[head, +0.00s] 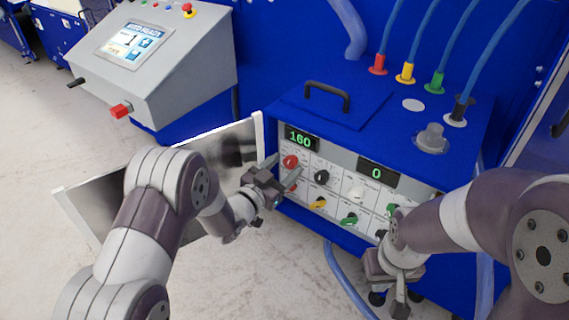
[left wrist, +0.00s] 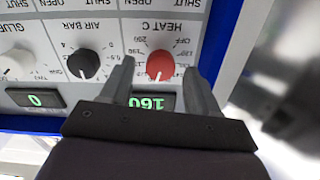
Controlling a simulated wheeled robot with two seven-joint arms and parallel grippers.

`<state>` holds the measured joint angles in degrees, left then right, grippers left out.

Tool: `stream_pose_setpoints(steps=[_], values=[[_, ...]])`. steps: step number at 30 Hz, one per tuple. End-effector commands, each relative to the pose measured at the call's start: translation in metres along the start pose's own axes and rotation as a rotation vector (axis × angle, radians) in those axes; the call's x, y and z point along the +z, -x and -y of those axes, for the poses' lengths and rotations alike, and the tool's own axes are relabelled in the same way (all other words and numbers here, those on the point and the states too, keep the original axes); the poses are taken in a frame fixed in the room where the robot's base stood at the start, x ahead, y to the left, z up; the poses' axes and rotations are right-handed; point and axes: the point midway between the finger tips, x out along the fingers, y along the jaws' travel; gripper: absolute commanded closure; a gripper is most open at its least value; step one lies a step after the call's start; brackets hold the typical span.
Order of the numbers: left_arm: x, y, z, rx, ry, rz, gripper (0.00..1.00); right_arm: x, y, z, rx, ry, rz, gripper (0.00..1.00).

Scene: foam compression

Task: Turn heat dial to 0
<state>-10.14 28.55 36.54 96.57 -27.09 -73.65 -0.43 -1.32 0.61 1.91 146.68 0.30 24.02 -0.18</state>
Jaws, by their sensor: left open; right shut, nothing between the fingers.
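The red heat dial (head: 290,161) is on the front panel of the blue machine, below a green display reading 160 (head: 299,140). In the left wrist view, which shows the panel upside down, the dial (left wrist: 160,66) is labelled HEAT C and its white pointer line points toward the display side. My left gripper (head: 284,167) is open in front of the panel. In the left wrist view its fingers (left wrist: 160,88) stand on either side of the dial, with gaps visible. My right gripper (head: 388,300) is shut and empty, hanging low in front of the machine's right part.
A black air bar dial (left wrist: 84,64) sits beside the heat dial, close to one left finger. A white glue dial (head: 356,189) and several coloured knobs fill the panel. An open grey-white door (head: 85,208) stands left of the machine. A grey console (head: 190,85) is behind.

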Motion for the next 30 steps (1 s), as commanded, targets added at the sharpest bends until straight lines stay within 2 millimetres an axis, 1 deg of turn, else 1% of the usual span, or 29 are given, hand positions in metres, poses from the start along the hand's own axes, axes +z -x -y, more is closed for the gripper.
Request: stream_pose_setpoints(steps=[3,10,11,12,14,15,16,23,30], values=[[0.0003,-0.0082,-0.0003,0.000,0.001,0.002,0.39,-0.0001,0.0015,0.0000,0.000,0.000,0.000,1.00],[0.0007,-0.0095,-0.0001,-0.001,0.001,0.002,0.39,-0.0001,0.0011,0.0000,0.000,0.000,0.000,1.00],[0.0006,-0.0094,-0.0001,-0.001,0.001,0.002,0.42,-0.0001,0.0011,0.0000,0.000,0.000,0.000,1.00],[0.0006,-0.0094,-0.0001,-0.001,0.001,0.002,0.55,-0.0001,0.0011,0.0000,0.000,0.000,0.000,1.00],[0.0006,-0.0093,0.0000,-0.001,0.001,0.002,0.75,-0.0001,0.0011,0.0000,0.000,0.000,0.000,1.00],[0.0006,-0.0093,-0.0001,-0.001,0.001,0.002,0.88,-0.0001,0.0011,0.0000,0.000,0.000,0.000,1.00],[0.0006,-0.0092,0.0000,-0.001,0.001,0.002,0.96,-0.0001,0.0011,0.0000,0.000,0.000,0.000,1.00],[0.0007,-0.0091,-0.0001,0.000,0.012,0.002,0.95,-0.0001,0.0008,0.0000,0.000,0.000,0.000,1.00],[0.0011,-0.0091,0.0000,0.000,0.104,0.001,0.95,0.0002,-0.0009,0.0000,0.000,0.000,0.000,1.00]])
